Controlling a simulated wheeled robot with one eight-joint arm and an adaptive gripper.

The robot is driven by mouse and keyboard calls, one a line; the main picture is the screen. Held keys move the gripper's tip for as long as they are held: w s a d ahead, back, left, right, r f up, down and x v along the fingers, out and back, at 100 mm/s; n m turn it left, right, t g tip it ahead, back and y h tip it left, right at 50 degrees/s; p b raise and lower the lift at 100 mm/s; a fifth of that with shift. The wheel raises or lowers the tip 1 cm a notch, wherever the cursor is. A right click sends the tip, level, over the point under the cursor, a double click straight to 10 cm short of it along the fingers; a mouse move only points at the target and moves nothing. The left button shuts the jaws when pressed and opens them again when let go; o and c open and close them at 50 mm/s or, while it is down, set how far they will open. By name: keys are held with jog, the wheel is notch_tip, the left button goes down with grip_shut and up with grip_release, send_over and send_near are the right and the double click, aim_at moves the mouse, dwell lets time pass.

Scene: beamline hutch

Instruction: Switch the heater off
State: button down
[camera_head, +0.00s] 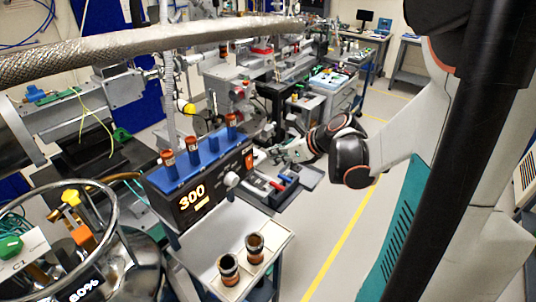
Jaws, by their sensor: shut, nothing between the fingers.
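The heater (205,187) is a black box with a blue top block. It stands on a small white-topped stand in the camera_head view. Its front shows a lit "300" and a smaller yellow readout. A pale round knob (232,179) is right of the display. A small orange switch (249,161) is at the right end of the front; its position is too small to tell. My gripper (273,156) is shut and empty, a little to the right of the switch. I cannot tell whether it touches the heater.
Several orange-capped vials (169,165) stand in the heater's block. Two dark open vials (229,268) stand on the stand's white top (206,248). A metal dewar (135,255) is at the lower left. A braided hose (130,45) crosses above. Floor right of the stand is clear.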

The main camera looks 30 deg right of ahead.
jog(key=v, duration=0.1)
jog(key=p+v, duration=0.1)
jog(key=v, duration=0.1)
jog(key=p+v, duration=0.1)
jog(key=shift+r, duration=0.6)
jog(key=shift+s, duration=0.2)
